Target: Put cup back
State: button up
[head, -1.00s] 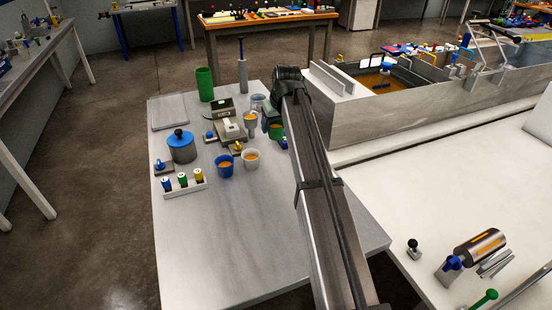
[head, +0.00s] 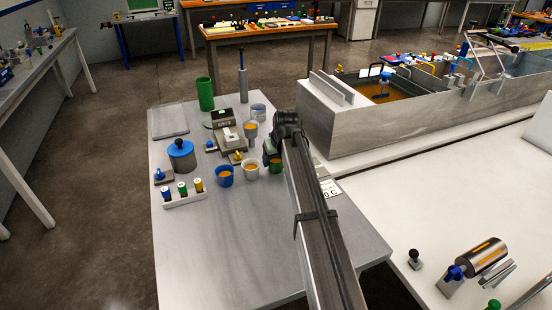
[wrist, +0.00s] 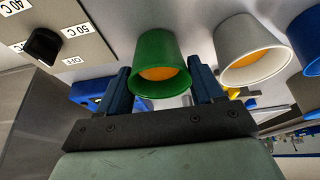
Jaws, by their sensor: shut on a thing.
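My gripper (wrist: 162,84) is shut on a green cup (wrist: 160,40) with orange contents, one finger on each side of it. In the head view the green cup (head: 276,168) shows partly below my gripper (head: 277,150), in line with a white cup (head: 250,172) and a blue cup (head: 224,180), both holding orange contents. The white cup (wrist: 250,42) and blue cup (wrist: 310,40) also show right of the green one in the wrist view, apart from it. I cannot tell whether the green cup touches the table.
The grey table (head: 230,240) is bare toward the front. A scale (head: 229,134), a pot with blue lid (head: 182,155), a rack of vials (head: 184,195) and a tall green cylinder (head: 205,94) stand left. A metal bath (head: 400,120) lies right. A dial panel (wrist: 70,35) is close left in the wrist view.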

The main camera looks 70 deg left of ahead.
jog(key=o, duration=0.9)
jog(key=shift+f, duration=0.1)
jog(key=shift+c, duration=0.2)
jog(key=v, duration=1.2)
